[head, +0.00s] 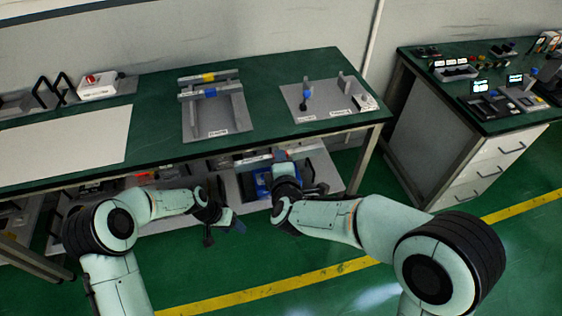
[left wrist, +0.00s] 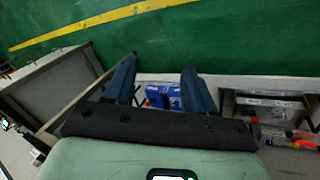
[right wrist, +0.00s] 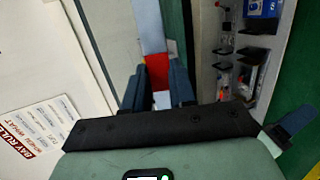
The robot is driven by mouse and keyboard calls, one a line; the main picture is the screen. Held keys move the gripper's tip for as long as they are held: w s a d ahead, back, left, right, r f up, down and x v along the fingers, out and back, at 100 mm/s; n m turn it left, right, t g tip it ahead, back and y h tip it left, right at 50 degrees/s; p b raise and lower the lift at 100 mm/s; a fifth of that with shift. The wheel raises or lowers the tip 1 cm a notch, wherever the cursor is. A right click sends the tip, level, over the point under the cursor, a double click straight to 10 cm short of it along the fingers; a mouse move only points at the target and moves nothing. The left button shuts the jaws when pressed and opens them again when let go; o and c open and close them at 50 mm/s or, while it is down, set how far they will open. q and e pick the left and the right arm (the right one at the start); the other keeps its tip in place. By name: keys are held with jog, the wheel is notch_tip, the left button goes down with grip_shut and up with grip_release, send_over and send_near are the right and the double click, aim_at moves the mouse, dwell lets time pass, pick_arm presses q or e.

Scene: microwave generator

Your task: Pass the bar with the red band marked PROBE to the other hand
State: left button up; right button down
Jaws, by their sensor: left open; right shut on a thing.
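The bar with the red band (head: 252,160) is light grey and held out in front of the bench's front edge, pointing left in the head view. My right gripper (head: 281,160) is shut on it at the red band. In the right wrist view the bar (right wrist: 149,28) runs up from between the fingers, with its red band (right wrist: 157,72) between them. The PROBE lettering is not readable. My left gripper (head: 224,228) is open and empty, lower and left of the bar, apart from it. In the left wrist view its fingers (left wrist: 161,88) are spread with nothing between them.
On the green bench (head: 263,100) a grey rack (head: 215,122) carries a yellow-banded bar (head: 209,76) and a blue-banded bar (head: 211,92). A grey plate with posts (head: 322,98) stands right of it. A lower shelf holds a blue box (head: 262,183). A second bench (head: 475,110) stands right.

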pick_arm(q)
jog(key=s+f+n, duration=0.2)
jog(key=s+f, duration=0.2)
jog(key=s, duration=0.5)
jog(key=s+d+f+n, duration=0.1)
jog(key=s+f+n, duration=0.1)
jog(key=s+f, duration=0.3)
jog(key=s+d+f+n+g, duration=0.1)
jog(key=s+f, duration=0.3)
jog(key=s, duration=0.9)
jog(key=shift+d+f+n+y, duration=0.15)
jog(key=shift+f+n+y, duration=0.25)
jog(key=shift+n, duration=0.2)
